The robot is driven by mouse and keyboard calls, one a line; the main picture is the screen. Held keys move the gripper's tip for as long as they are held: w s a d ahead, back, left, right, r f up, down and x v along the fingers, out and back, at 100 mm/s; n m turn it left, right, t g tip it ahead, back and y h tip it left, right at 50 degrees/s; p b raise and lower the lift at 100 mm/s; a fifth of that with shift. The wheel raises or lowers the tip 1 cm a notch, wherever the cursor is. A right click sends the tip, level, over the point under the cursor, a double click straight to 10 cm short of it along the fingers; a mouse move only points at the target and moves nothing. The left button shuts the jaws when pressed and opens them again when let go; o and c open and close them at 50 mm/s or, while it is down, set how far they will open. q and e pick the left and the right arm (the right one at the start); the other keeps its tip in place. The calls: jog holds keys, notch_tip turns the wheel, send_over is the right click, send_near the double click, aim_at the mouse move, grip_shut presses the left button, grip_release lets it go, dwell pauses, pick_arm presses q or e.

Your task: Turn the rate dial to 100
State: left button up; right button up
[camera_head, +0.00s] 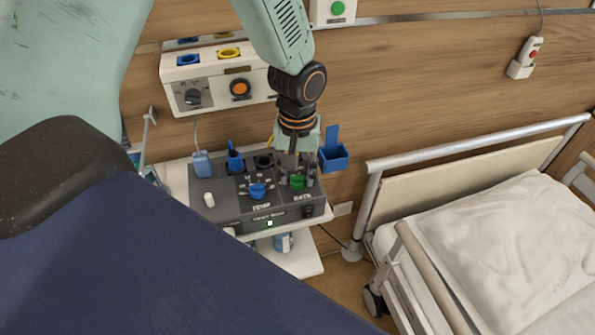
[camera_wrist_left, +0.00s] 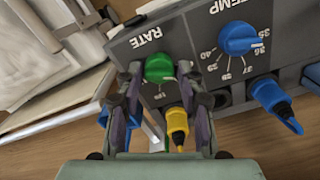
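The green rate dial (camera_head: 298,182) is on the sloped top of the dark control box (camera_head: 232,212), at its right side. It also shows in the left wrist view (camera_wrist_left: 158,68), beside the word RATE. My left gripper (camera_head: 300,160) points down at the dial from behind. In the wrist view its two fingertips (camera_wrist_left: 160,72) stand on either side of the dial, with narrow gaps showing, so it looks open. Most scale numbers around the dial are hidden or too small to read. My right gripper is not in view.
A blue TEMP dial (camera_wrist_left: 240,40) sits beside the green one. A yellow plug (camera_wrist_left: 178,125) and a blue plug (camera_wrist_left: 272,97) stick out close to the fingers. A blue bin (camera_head: 334,158) hangs right of the box. A bed (camera_head: 510,235) stands at the right.

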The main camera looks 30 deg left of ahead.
pick_arm(q)
jog(key=shift+s+d+r, duration=0.15)
jog(key=shift+s+r, duration=0.05)
jog(key=shift+s, duration=0.05)
jog(key=shift+c, duration=1.4)
jog(key=shift+w, duration=0.1)
grip_shut()
